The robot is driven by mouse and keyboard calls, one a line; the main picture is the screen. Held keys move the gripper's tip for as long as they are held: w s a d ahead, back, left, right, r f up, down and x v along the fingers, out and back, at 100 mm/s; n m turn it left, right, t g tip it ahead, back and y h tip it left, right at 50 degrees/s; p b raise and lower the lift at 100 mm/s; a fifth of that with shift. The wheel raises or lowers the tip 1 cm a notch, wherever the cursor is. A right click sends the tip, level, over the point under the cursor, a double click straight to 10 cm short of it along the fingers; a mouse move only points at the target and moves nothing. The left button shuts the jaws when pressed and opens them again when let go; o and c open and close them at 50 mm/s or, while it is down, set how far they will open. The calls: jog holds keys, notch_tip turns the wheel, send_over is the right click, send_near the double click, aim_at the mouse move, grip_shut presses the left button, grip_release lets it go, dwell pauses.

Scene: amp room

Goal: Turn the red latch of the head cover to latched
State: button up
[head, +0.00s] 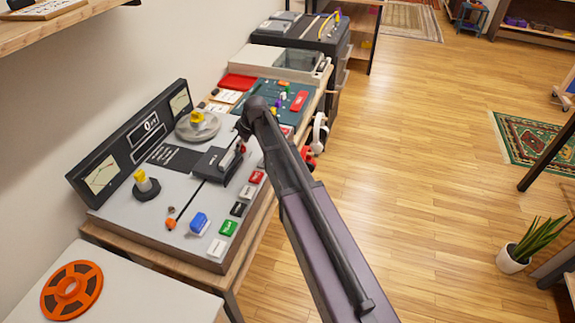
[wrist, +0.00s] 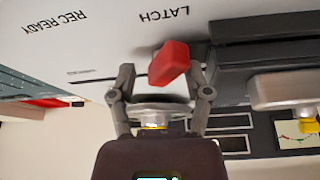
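The red latch (wrist: 168,63) shows in the wrist view as a small red lever on the pale deck top, near the printed word LATCH. The dark head cover (wrist: 265,52) lies just to its right there. In the head view the head cover (head: 210,164) sits mid-deck, partly hidden by my arm. A small red bit by my arm's end there may be the latch. My gripper (wrist: 161,76) is open, with one finger on each side of the latch; I cannot tell whether either touches it.
The tape deck (head: 185,190) carries two reel hubs, meters at the back and several coloured buttons along the front. A green board with small parts (head: 275,100) stands beyond it. An orange reel (head: 71,290) lies on the near table. The wooden floor on the right is mostly clear.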

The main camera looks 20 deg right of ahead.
jog(key=shift+w+n+g, duration=0.15)
jog(key=shift+n+g, duration=0.15)
jog(key=shift+n, duration=0.3)
jog(key=shift+d+r+p, duration=0.1)
jog(key=shift+r+p, duration=0.2)
jog(key=p+v, duration=1.3)
jog(key=v, duration=0.1)
jog(key=s+d+f+m+g+h, duration=0.1)
jog(key=s+m, duration=0.4)
jog(key=s, duration=0.6)
jog(key=s+d+f+m+g+h, duration=0.1)
jog(key=s+d+m, duration=0.3)
jog(key=s, duration=0.8)
jog(key=shift+m+h+b, duration=0.3)
jog(key=shift+m+h, duration=0.3)
jog(key=w+a+r+n+p, duration=0.1)
jog(key=w+a, duration=0.4)
jog(key=w, duration=0.8)
jog(key=w+a+r+n+p, duration=0.1)
jog(key=w+a+n, duration=0.3)
jog(key=w, duration=0.8)
jog(key=shift+w+a+n+g, duration=0.3)
jog(key=shift+w+a, duration=0.1)
